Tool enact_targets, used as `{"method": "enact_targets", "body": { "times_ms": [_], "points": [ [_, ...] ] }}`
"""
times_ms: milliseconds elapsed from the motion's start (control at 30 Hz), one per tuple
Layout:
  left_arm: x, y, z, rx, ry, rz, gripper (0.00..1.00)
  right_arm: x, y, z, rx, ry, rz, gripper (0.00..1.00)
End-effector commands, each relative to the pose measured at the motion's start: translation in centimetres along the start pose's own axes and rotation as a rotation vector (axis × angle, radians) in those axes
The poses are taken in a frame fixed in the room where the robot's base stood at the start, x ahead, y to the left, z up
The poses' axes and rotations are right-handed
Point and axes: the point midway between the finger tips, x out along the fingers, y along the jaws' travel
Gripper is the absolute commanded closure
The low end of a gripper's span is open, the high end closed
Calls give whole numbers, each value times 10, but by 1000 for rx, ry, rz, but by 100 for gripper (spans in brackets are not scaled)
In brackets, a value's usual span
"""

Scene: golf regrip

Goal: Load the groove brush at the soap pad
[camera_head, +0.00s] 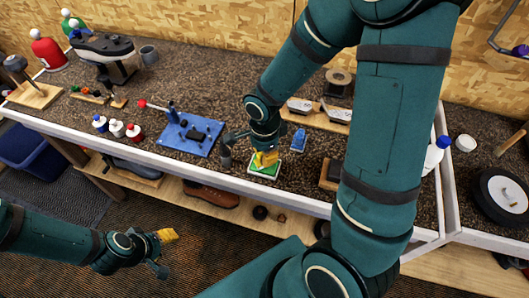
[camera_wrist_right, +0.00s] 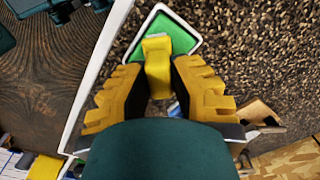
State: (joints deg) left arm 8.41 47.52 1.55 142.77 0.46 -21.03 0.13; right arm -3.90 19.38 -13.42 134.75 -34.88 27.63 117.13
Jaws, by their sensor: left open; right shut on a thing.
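The soap pad (camera_head: 258,174) is a green square in a white tray near the front edge of the bench, below my right gripper (camera_head: 265,158). In the right wrist view the pad (camera_wrist_right: 182,37) is at the top. My right gripper (camera_wrist_right: 157,82) is shut on the groove brush (camera_wrist_right: 158,63), a yellow piece between its yellow fingers. The brush's pale end overlaps the green pad in that view; I cannot tell whether it touches. My left gripper (camera_head: 165,252) is open and empty, low at the left over the floor, away from the bench.
A blue mat (camera_head: 183,143) with a small dark fixture lies left of the pad. A small blue item (camera_head: 299,140) lies to its right. Several small bottles (camera_head: 117,128) stand at left. A white rail (camera_head: 228,178) edges the bench, with a lower shelf below it.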

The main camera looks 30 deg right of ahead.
Motion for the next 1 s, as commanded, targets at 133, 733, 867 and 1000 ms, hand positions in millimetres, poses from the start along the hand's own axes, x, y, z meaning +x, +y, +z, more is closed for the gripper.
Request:
{"method": "enact_targets", "body": {
  "times_ms": [133, 733, 867, 1000],
  "points": [
    [1, 0, 0, 0, 0, 0, 53, 0, 0, 0, 0, 0, 0, 100],
    [4, -2, 1, 0, 0, 0, 53, 1, 0, 0, 0, 0, 0, 100],
    [5, -2, 1, 0, 0, 0, 53, 1, 0, 0, 0, 0, 0, 100],
    [6, -2, 1, 0, 0, 0, 53, 2, 0, 0, 0, 0, 1, 100]
  ]
}}
